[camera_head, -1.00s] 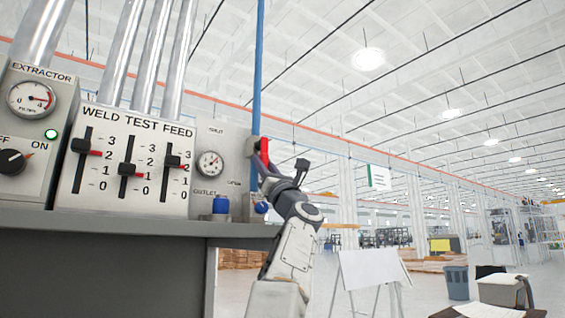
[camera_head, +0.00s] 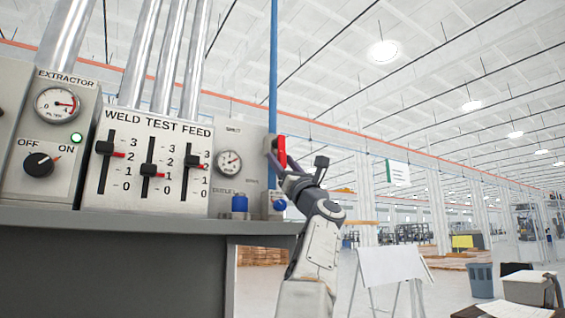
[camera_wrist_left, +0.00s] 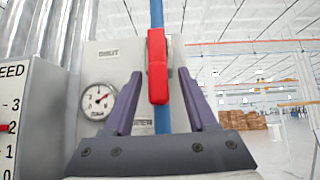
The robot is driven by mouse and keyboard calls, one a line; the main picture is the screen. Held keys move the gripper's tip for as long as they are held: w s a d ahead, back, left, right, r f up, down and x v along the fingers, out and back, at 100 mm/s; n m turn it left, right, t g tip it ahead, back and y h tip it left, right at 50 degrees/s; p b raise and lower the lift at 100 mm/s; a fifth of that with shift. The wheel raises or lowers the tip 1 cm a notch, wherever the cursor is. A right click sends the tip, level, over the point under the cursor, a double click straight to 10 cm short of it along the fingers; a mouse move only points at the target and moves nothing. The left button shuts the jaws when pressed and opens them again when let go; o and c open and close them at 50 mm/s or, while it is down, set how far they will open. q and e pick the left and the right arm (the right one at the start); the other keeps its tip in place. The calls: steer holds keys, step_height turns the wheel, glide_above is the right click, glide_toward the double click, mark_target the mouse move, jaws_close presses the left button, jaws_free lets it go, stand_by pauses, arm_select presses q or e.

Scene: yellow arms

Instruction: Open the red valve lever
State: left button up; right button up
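The red valve lever (camera_head: 282,151) is at the right side of the grey valve panel (camera_head: 246,195), in front of the blue pipe (camera_head: 273,70). In the left wrist view the lever (camera_wrist_left: 157,68) appears upright, its lower end between the fingertips. My left gripper (camera_head: 287,178) is at the lever's lower end in the head view. It is open, with a gap on both sides of the lever (camera_wrist_left: 160,85); contact is not visible. "SHUT" is printed near the panel's top. My right gripper is not in view.
A round gauge (camera_head: 229,163) and blue fittings (camera_head: 240,204) sit on the panel beside the lever. The weld test feed box (camera_head: 140,190) and extractor box (camera_head: 45,180) stand left on the grey bench (camera_head: 130,222). Right of my arm is open floor with a white stand (camera_head: 390,267).

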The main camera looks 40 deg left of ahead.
arm_select(q)
steer(key=shift+s+d+f+b, duration=0.1)
steer(key=shift+d+f+b, duration=0.2)
steer(key=shift+f+b, duration=0.2)
steer(key=b+v, duration=0.8)
steer(key=v, duration=0.1)
steer(key=shift+d+b, duration=0.25)
steer(key=shift+b, duration=0.1)
